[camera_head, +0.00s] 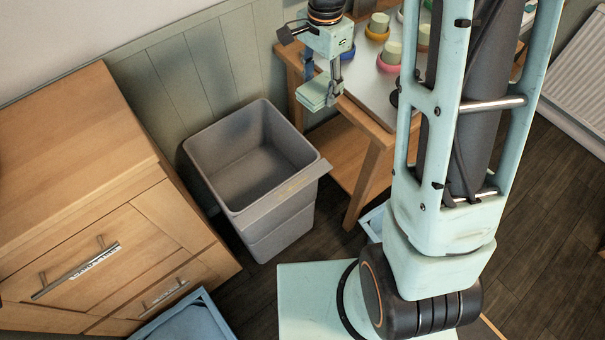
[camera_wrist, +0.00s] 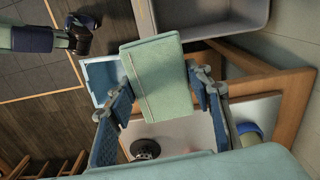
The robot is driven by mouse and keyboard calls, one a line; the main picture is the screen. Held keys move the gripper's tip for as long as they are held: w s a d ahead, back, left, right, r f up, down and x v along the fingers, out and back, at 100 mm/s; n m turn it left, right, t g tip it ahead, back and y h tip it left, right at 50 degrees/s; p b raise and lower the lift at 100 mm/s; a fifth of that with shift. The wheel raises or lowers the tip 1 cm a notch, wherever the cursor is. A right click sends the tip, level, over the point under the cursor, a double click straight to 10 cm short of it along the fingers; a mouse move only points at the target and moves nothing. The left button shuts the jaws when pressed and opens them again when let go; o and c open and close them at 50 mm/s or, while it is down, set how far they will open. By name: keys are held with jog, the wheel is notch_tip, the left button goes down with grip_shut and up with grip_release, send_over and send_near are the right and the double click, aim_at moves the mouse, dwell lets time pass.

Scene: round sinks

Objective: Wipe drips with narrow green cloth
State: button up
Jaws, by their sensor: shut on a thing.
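My gripper (camera_head: 324,78) is shut on the narrow green cloth (camera_head: 312,95), a pale green folded pad. In the head view the cloth hangs at the left end of the wooden table, close to the grey bin's far right corner. In the wrist view my gripper (camera_wrist: 164,82) has a blue-padded finger on either side of the cloth (camera_wrist: 157,75). The cloth looks flat, with a thin line along it. I cannot make out any drips.
The wooden table (camera_head: 372,180) has a pale top with several coloured round items, including a yellow one (camera_head: 377,33) and a pink one (camera_head: 389,63). An open grey bin (camera_head: 215,150) stands left of it. A wooden drawer unit (camera_head: 75,130) fills the left side.

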jog(key=s+a+f+m+b, duration=0.3)
jog(key=s+f+m, duration=0.2)
jog(key=f, duration=0.6)
jog(key=m+b, duration=0.4)
jog(key=m, duration=0.2)
send_near(300, 189)
jog(key=shift+f+b, duration=2.1)
jog(key=shift+f, duration=0.25)
jog(key=shift+f+b, duration=0.9)
jog(key=shift+f, duration=0.15)
